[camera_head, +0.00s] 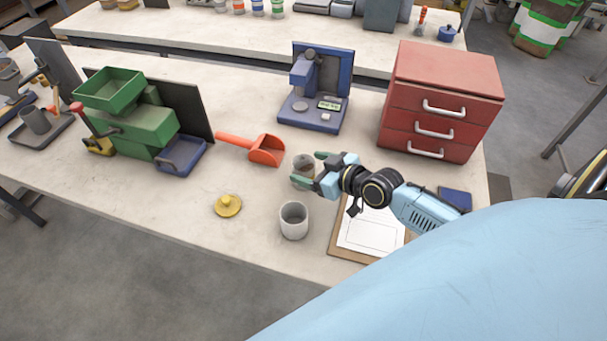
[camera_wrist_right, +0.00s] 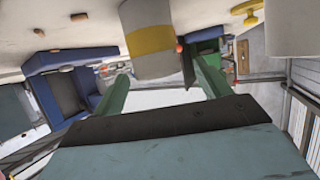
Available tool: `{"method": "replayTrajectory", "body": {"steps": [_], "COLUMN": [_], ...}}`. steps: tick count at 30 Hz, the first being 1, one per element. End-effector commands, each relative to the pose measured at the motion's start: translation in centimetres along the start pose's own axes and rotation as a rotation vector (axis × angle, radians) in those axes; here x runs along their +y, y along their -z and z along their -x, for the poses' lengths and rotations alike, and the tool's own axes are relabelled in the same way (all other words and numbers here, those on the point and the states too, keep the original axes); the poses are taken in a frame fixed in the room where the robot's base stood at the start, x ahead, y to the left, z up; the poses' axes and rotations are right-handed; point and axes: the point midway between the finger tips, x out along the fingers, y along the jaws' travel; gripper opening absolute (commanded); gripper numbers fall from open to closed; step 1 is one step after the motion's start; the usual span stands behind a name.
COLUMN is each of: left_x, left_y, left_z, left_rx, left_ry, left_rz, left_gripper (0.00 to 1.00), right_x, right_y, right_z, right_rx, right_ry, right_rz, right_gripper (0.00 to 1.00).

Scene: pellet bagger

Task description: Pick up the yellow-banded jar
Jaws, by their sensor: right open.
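The yellow-banded jar (camera_head: 302,172) stands on the workbench, partly hidden by my right gripper in the head view. In the right wrist view the same jar (camera_wrist_right: 152,42) is pale with a wide yellow band, and appears inverted. My right gripper (camera_head: 316,170) is open and comes at the jar from the right. In the right wrist view its two green fingers (camera_wrist_right: 160,72) point toward the jar, one on each side of its line. I cannot tell whether they touch it. My left gripper is not in view.
A grey cup (camera_head: 294,222) stands just in front of the jar. A yellow lid (camera_head: 228,206) lies to the left, an orange scoop (camera_head: 264,150) behind-left. A clipboard (camera_head: 370,236) lies under my right arm. A blue scale machine (camera_head: 316,88) and red drawers (camera_head: 440,100) stand behind.

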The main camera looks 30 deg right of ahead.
Motion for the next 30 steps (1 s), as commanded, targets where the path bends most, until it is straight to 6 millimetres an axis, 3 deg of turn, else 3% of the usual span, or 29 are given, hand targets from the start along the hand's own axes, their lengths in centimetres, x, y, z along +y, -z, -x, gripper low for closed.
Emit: {"method": "replayTrajectory", "body": {"steps": [12, 21, 30], "left_x": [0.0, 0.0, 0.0], "left_y": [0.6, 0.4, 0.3], "left_z": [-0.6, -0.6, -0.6], "left_rx": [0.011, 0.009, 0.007], "left_ry": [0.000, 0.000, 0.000], "left_rz": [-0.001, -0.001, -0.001], "left_gripper": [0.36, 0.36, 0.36], "right_x": [0.3, 0.3, 0.3], "right_y": [-0.3, -0.3, -0.3], "right_z": [-4.9, -5.2, -5.2], "right_rx": [0.001, -0.001, -0.001], "right_ry": [0.000, 0.000, 0.000], "right_rz": [-0.002, 0.000, 0.000], "right_gripper": [0.76, 0.74, 0.35]}}
